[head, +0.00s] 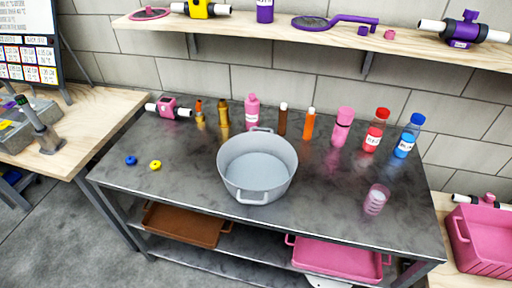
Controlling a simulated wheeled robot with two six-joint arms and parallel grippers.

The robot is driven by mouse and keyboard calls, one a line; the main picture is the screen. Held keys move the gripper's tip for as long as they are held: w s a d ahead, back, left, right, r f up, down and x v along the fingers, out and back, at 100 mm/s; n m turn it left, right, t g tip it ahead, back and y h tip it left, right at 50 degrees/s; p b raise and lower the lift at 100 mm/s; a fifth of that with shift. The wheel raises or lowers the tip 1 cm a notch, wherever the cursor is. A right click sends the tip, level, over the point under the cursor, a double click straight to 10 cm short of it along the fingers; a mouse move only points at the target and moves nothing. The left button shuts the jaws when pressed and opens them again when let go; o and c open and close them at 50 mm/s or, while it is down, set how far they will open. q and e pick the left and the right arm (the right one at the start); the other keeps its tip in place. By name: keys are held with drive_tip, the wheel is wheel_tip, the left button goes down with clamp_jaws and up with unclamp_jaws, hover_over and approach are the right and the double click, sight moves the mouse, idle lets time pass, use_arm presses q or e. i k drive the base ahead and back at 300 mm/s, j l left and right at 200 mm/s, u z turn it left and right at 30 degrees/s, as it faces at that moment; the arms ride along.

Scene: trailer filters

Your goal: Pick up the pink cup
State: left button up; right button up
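A small translucent pink cup (375,200) stands on the right part of the dark metal table (310,225), near its front right. It looks upright and shows pale markings on its side. Nothing touches it, and the table around it is bare. Neither of my grippers shows in the head view.
A grey two-handled tub (257,168) stands mid-table, left of the cup. Behind the cup stand a pink bottle (342,127), a red-capped bottle (375,131) and a blue-capped bottle (408,136). A wooden shelf (270,27) runs above. The table's front right is clear.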

sight(379, 194)
drive_tip(key=z, duration=1.1)
drive_tip(key=u, duration=0.85)
drive_tip(key=k+l+u, duration=0.1)
drive_tip(key=l+u, duration=0.2)
drive_tip(key=k+l+u, duration=0.25)
drive_tip(key=l, duration=0.15)
drive_tip(key=l+u, duration=0.3)
drive_tip(key=k, duration=0.05)
